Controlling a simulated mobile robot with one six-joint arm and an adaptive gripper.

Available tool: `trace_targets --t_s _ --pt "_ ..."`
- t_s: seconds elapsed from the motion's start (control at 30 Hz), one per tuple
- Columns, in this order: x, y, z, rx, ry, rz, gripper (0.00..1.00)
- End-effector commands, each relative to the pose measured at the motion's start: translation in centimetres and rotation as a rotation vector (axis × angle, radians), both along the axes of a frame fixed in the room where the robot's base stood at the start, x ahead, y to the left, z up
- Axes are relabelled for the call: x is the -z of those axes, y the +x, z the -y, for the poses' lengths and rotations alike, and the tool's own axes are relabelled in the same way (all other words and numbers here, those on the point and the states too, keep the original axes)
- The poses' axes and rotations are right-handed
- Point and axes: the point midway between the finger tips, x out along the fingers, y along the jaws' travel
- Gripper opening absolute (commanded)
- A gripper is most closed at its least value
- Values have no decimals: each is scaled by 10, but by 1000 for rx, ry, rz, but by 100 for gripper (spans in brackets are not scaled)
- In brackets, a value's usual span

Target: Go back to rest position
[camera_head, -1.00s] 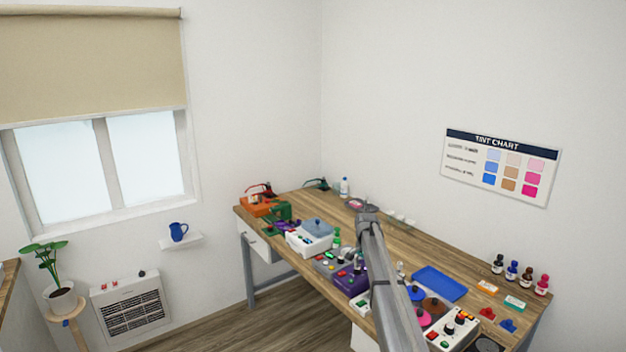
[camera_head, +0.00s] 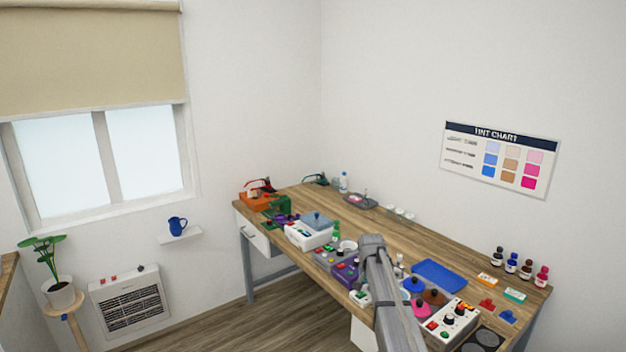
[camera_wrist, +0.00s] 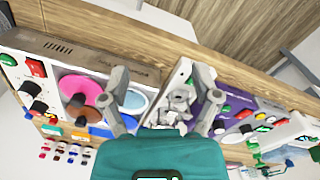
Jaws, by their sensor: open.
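My arm (camera_head: 388,290) reaches up from the bottom of the head view over the front part of the wooden workbench (camera_head: 420,246). In the wrist view my gripper (camera_wrist: 161,88) is open, with its two grey fingers apart. It hangs over the front edge of the bench. To its left is a white device (camera_wrist: 85,58) with pink, brown and blue round parts. To its right is a purple box (camera_wrist: 215,97) with coloured buttons. Small grey and white parts show between the fingers; I cannot tell whether they are my gripper's own linkage. In the head view the fingers are hidden.
Crowding the bench are a white device with a blue-grey lid (camera_head: 312,229), a blue tray (camera_head: 439,274), a white control box (camera_head: 452,322) and several small bottles (camera_head: 511,264). A wall heater (camera_head: 128,304) and a plant (camera_head: 60,290) stand left. Floor left of the bench is clear.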

Motion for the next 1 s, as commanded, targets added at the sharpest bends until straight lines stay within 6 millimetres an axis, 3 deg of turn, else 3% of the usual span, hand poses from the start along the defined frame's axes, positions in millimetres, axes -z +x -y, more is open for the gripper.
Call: trace_targets --t_s 0.03,0.1,0.6,0.8,1.0 --pt "10 -34 -1 -31 1 0 80" --pt "17 -65 -3 -80 3 1 80" --pt "61 -269 -10 -421 17 8 80" --pt "69 -310 -11 -501 19 10 80" --pt "70 -318 -11 -522 21 10 80"
